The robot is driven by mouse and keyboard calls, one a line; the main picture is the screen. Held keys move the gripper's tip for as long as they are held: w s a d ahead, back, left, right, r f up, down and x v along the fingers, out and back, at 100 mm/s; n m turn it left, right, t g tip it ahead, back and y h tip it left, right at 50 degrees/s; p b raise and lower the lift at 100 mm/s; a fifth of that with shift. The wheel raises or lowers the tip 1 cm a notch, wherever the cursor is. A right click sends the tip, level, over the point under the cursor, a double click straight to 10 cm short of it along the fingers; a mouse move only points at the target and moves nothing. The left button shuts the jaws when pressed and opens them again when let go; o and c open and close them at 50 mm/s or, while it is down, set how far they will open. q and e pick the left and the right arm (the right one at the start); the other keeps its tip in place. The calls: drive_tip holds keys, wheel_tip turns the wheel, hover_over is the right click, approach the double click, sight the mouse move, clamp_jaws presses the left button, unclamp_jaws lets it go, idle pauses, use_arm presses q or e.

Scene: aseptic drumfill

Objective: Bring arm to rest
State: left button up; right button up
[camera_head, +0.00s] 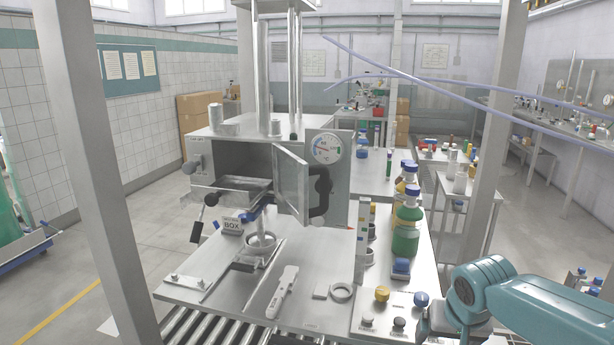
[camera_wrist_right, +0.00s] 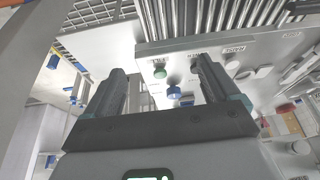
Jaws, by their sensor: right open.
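My right arm (camera_head: 520,295), teal with grey joints, comes in at the lower right of the head view, beside the front right corner of the steel worktable (camera_head: 330,255). Its gripper is not clearly seen there. In the wrist view my right gripper (camera_wrist_right: 160,70) has its two dark fingers wide apart, with nothing held between them. A light panel with a green button (camera_wrist_right: 160,71) and a blue knob (camera_wrist_right: 173,91) shows beyond the gap, apart from the fingers. My left gripper is in neither view.
A steel chamber with an open door (camera_head: 291,184) and gauge (camera_head: 327,148) stands on the table. A control panel with a yellow knob (camera_head: 382,293) is near the arm. Bottles (camera_head: 406,225) stand along the right edge. A post (camera_head: 88,150) rises at left; rollers (camera_head: 215,328) run in front.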

drive_tip(key=s+a+f+n+g+y+p, duration=0.1)
drive_tip(key=s+a+f, duration=0.2)
drive_tip(key=f, duration=0.4)
drive_tip(key=s+a+f+g+y, duration=0.1)
drive_tip(key=s+a+f+y, duration=0.2)
drive_tip(key=f, duration=0.5)
drive_tip(key=s+a+f+n+g+p, duration=0.1)
drive_tip(key=s+a+f, duration=0.25)
drive_tip(key=f, duration=0.35)
drive_tip(key=s+a+f+p, duration=0.1)
drive_tip(key=s+a+f, duration=0.1)
drive_tip(key=s+f, duration=0.2)
drive_tip(key=s+a+f+m, duration=0.1)
drive_tip(key=s+f, duration=0.4)
drive_tip(key=s, duration=0.6)
drive_tip(key=shift+s+a+g+y+p, duration=0.25)
drive_tip(key=shift+a+g+y+p, duration=0.15)
drive_tip(key=shift+a, duration=0.4)
